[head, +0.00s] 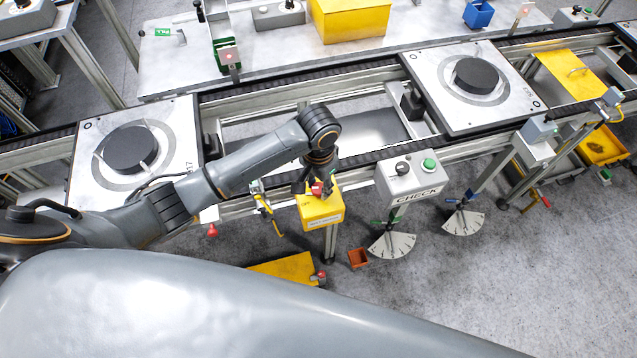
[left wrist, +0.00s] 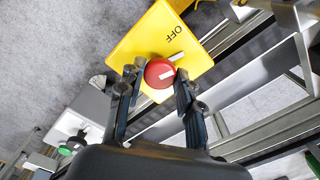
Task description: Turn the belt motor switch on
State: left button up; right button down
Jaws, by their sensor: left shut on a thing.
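The belt motor switch is a red round knob (left wrist: 158,73) on a yellow box (left wrist: 135,48) marked OFF, seen in the left wrist view. In the head view the yellow box (head: 320,212) is at the conveyor's front edge, with the red knob (head: 317,188) partly hidden by the gripper. My left gripper (head: 315,184) comes down from above, its fingers (left wrist: 158,82) on either side of the knob, shut on it. My right gripper is out of view.
A grey CHECK box (head: 410,182) with a green button stands right of the switch, with white fan-shaped dials below. Pallets with black discs (head: 130,150) (head: 476,75) sit on the conveyor.

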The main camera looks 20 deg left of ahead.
pick_arm(q)
jog(key=m, duration=0.3)
jog(key=shift+m, duration=0.4)
jog(key=m, duration=0.3)
jog(key=shift+m, duration=0.3)
jog(key=m, duration=0.3)
jog(key=shift+m, duration=2.1)
jog(key=shift+r, duration=0.1)
jog(key=o, duration=1.2)
jog(key=shift+c, duration=0.2)
